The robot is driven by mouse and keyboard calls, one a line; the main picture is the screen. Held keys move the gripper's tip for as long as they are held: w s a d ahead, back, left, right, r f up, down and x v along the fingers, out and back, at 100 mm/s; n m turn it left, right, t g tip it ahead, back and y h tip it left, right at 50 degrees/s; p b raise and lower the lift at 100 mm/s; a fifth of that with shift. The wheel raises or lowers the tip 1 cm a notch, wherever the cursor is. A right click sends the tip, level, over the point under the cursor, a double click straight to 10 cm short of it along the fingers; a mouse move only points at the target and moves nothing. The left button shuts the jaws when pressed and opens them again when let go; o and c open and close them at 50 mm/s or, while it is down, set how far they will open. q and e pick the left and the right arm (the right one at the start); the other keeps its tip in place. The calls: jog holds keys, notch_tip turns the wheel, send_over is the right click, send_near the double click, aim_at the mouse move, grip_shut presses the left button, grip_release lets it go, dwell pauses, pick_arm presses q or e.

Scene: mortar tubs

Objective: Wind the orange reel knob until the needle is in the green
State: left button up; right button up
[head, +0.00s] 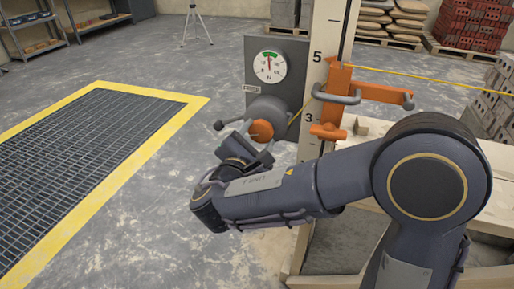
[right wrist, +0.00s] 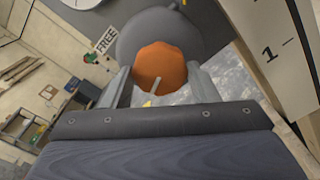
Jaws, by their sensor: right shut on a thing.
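The orange reel knob (head: 261,130) sits on the front of a grey reel drum (head: 267,110), low on a dark panel. My right gripper (head: 252,144) reaches it from below and is shut on it. In the right wrist view the knob (right wrist: 160,66) lies between the two fingers (right wrist: 160,82). A round white gauge (head: 268,66) with a green sector at the top is above the drum. Its needle looks roughly upright, but it is too small to tell exactly where it ends. My left gripper is not in view.
A numbered white post (head: 318,70) stands right of the panel, with an orange bracket (head: 365,88) and a yellow line (head: 440,80) running right. A wooden bench (head: 485,205) is behind my right arm. A yellow-edged floor grate (head: 90,135) lies left; the floor between is clear.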

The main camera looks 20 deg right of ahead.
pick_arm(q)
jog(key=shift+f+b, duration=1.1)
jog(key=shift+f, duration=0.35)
pick_arm(e)
jog(key=shift+f+m, duration=0.1)
jog(key=shift+m, duration=1.1)
jog(key=o, duration=1)
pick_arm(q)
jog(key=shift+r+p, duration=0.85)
pick_arm(e)
jog(key=v, duration=0.7)
jog(key=shift+s+a, duration=0.25)
jog(key=shift+s, duration=0.1)
